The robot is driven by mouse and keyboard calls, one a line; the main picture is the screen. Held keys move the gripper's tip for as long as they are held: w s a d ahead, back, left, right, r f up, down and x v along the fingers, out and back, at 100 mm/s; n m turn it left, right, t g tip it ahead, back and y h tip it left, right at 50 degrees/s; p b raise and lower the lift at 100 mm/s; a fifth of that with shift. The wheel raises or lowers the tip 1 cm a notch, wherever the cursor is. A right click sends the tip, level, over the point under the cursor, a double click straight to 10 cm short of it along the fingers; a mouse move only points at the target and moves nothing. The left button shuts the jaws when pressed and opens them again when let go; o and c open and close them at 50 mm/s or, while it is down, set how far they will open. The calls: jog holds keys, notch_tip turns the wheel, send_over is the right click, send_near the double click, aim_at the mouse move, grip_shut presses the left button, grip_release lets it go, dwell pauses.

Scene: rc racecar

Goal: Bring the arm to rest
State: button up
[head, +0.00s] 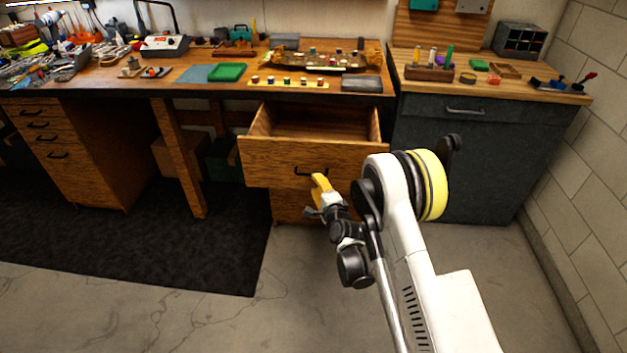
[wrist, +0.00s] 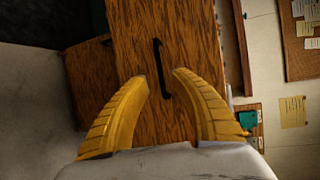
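My white arm (head: 410,240) reaches up from the lower right in the head view. My gripper (head: 319,187) has yellow fingers and is in front of the open wooden drawer (head: 275,160). In the wrist view my gripper (wrist: 160,75) is open, its two ribbed yellow fingers apart with nothing between them. The drawer's dark handle (wrist: 161,70) shows just beyond the fingertips, and the fingers look apart from it. In the head view the handle (head: 311,172) is right beside the fingers. The drawer is pulled out, and the part of its inside that shows looks empty.
The wooden workbench (head: 130,88) above is crowded with tools and small parts. A dark grey cabinet (head: 470,160) stands to the right, near the block wall (head: 590,150). A black mat (head: 150,245) lies on the left floor. The concrete floor around my arm is clear.

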jog(key=shift+s+d, duration=0.1)
jog(key=shift+s, duration=0.15)
jog(key=d+r+n+g, duration=0.2)
jog(key=d+r+n, duration=0.15)
jog(key=r, duration=0.85)
jog(key=s+d+r+n+g+h, duration=0.2)
jog(key=s+d+r+n, duration=0.3)
jog(key=s+r, duration=0.55)
jog(key=s+d+n+g+h, duration=0.1)
jog(key=s+d, duration=0.3)
jog(key=s, duration=0.6)
jog(key=s+d+n+g+h, duration=0.1)
jog(key=s+d+n, duration=0.2)
jog(key=s, duration=0.7)
jog(key=s+d+r+n+g+h, duration=0.1)
jog(key=s+d+n+g, duration=0.1)
jog(key=s+d, duration=0.5)
jog(key=s, duration=0.4)
jog(key=shift+h, duration=0.4)
